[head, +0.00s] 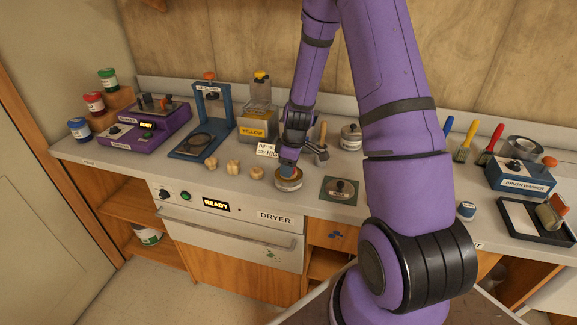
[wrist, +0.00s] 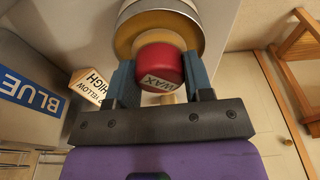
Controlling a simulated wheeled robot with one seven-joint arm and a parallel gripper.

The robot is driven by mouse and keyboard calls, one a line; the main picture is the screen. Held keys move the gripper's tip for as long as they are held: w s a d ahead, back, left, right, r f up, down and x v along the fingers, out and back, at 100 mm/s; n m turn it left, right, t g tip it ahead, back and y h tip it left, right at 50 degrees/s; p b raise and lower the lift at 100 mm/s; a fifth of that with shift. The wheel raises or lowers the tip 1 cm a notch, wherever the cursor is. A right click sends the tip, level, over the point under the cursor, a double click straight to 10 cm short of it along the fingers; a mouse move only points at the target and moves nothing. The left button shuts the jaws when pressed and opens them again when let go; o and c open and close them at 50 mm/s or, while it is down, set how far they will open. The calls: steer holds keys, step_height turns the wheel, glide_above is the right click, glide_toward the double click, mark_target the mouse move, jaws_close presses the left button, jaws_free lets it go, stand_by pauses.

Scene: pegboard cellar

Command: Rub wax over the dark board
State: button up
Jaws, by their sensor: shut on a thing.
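My gripper (wrist: 158,76) is shut on a red knob marked WAX (wrist: 165,62). The knob joins a tan round body (wrist: 128,42) at a metal-rimmed round tin (wrist: 190,12); I cannot tell whether the tan body rests inside the tin. In the head view my gripper (head: 289,165) points down over the tin (head: 289,185) near the counter's front edge, and the knob is hidden there. A dark green square plate (head: 329,193) with a round metal piece on it lies to the right. I cannot tell whether it is the dark board.
Several pale knobs (head: 232,167) stand left of the tin on the counter (head: 150,168). A small sign (head: 266,150) and a yellow-labelled container (head: 254,132) stand behind. The dryer (head: 235,230) is below. A black tray (head: 558,238) lies at the right.

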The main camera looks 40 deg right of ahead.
steer(key=shift+r, duration=3.5)
